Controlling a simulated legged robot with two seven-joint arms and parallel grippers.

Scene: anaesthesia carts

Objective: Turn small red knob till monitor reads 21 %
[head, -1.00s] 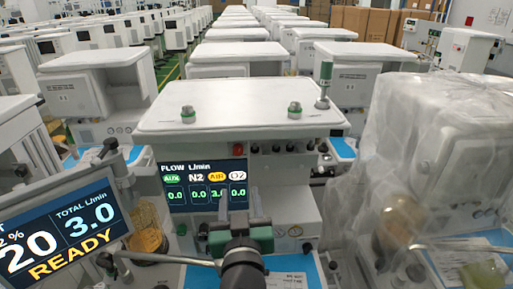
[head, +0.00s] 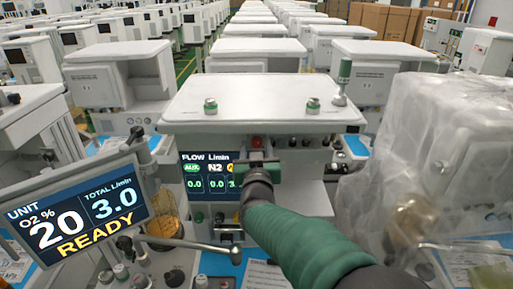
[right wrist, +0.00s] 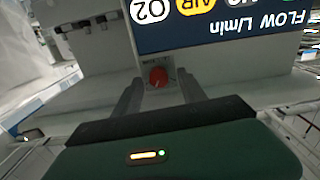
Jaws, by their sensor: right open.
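The small red knob (head: 257,142) sits on the cart's front above the flow display (head: 194,184). In the right wrist view, the red knob (right wrist: 158,77) lies between the tips of two dark fingers, with a gap on each side. My right gripper (head: 257,158) is open in front of the knob and hides the right part of the display. It also fills the lower right wrist view (right wrist: 159,92). The monitor (head: 75,215) at the left reads O2 20 %, total 3.0 L/min and READY. My left gripper is not in view.
The cart's white top (head: 262,97) overhangs the panel and carries green-ringed fittings. A row of dark knobs (head: 307,142) lies right of the red knob. A plastic-wrapped cart (head: 425,160) stands close at the right. A metal bar (head: 185,243) crosses below the display.

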